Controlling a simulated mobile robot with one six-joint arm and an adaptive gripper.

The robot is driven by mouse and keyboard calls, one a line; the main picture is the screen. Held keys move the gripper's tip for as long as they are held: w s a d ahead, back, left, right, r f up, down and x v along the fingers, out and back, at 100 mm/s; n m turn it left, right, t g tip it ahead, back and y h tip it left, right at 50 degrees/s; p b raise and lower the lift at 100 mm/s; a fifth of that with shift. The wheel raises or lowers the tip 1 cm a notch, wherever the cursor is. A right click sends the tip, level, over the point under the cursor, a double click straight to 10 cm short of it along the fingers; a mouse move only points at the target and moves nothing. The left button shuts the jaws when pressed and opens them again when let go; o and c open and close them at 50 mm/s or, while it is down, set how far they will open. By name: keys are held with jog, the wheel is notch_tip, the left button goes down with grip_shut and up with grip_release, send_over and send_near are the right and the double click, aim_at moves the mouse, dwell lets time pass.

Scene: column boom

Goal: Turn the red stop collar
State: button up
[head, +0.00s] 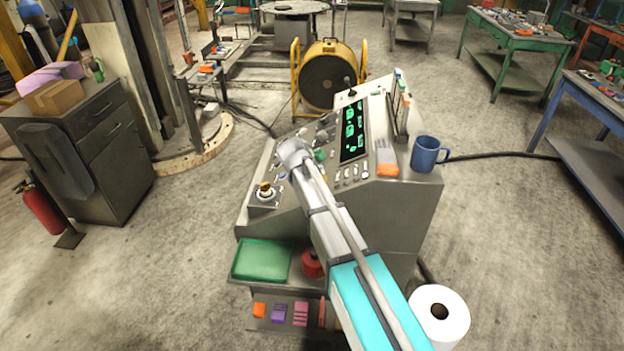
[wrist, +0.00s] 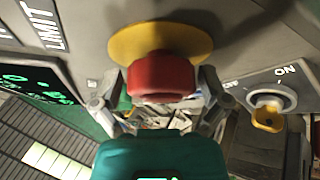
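The red stop collar (wrist: 161,76) is a round red knob in front of a yellow disc (wrist: 160,42) on the grey panel, in the upper middle of the wrist view. My gripper (wrist: 162,88) has one finger on each side of the collar. The fingers are spread apart, with what look like narrow gaps beside the red; whether either one touches is hard to tell. In the head view my arm reaches over the console (head: 405,215), and its end hides the collar and the fingers.
A blue mug (head: 425,154) and an orange-and-white object (head: 387,160) stand on the console's right side.

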jog(key=shift+n, duration=0.3)
dwell(0.4)
